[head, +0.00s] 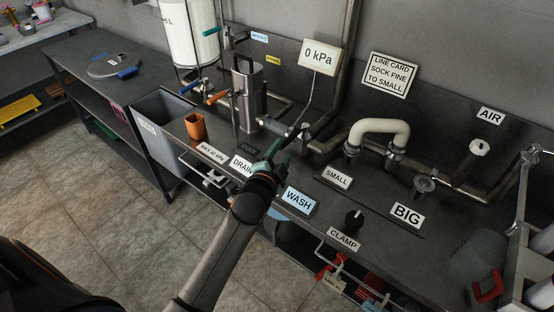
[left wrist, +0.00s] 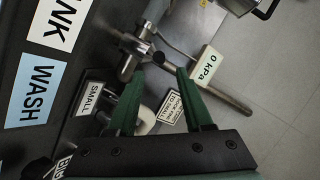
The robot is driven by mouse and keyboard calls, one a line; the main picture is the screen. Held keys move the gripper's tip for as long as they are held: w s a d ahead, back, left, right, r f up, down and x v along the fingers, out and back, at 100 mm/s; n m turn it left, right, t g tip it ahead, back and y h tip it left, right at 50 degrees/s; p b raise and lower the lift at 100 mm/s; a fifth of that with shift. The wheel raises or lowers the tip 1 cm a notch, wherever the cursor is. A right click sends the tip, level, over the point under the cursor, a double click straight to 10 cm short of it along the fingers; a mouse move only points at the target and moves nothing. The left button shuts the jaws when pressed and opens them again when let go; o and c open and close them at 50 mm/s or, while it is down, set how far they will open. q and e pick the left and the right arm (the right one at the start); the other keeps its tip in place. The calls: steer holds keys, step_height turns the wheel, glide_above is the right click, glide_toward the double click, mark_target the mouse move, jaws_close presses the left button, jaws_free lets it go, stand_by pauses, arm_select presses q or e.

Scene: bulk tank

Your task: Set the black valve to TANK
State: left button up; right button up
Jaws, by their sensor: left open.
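My left gripper (head: 275,155) reaches in over the front of the bench, its green fingers open and empty. In the left wrist view the open fingers (left wrist: 160,75) point at a metal valve body (left wrist: 135,45) with a small dark knob (left wrist: 158,58) just beyond the fingertips. I take this as the black valve; in the head view its metal fitting (head: 298,131) shows just beyond the gripper. Which way its handle points I cannot tell. A white sign ending in "NK" (left wrist: 55,22) is beside the blue WASH sign (head: 298,200). My right gripper is not in view.
Blue (head: 190,87) and orange (head: 217,97) handles are at the left near a steel jug (head: 246,95) and an orange cup (head: 195,126). The 0 kPa display (head: 319,56) stands behind. A pale bent pipe (head: 380,128) and a black CLAMP knob (head: 353,218) are at the right.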

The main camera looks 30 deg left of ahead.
arm_select(q)
steer(key=shift+v, duration=2)
steer(key=s+d+f+n+g+h+p, duration=0.1)
steer(key=s+d+f+n+g+h, duration=0.1)
steer(key=s+f, duration=0.7)
steer(key=s+d+f+n+g+h+p, duration=0.1)
steer(key=s+d+f+n+g, duration=0.3)
steer(key=s+f, duration=0.6)
steer(key=s+n+h, duration=0.1)
steer(key=s+n, duration=0.1)
steer(key=s, duration=0.1)
steer(key=shift+s+d+h, duration=0.25)
steer(key=shift+s+h, duration=0.05)
steer(key=shift+s, duration=0.1)
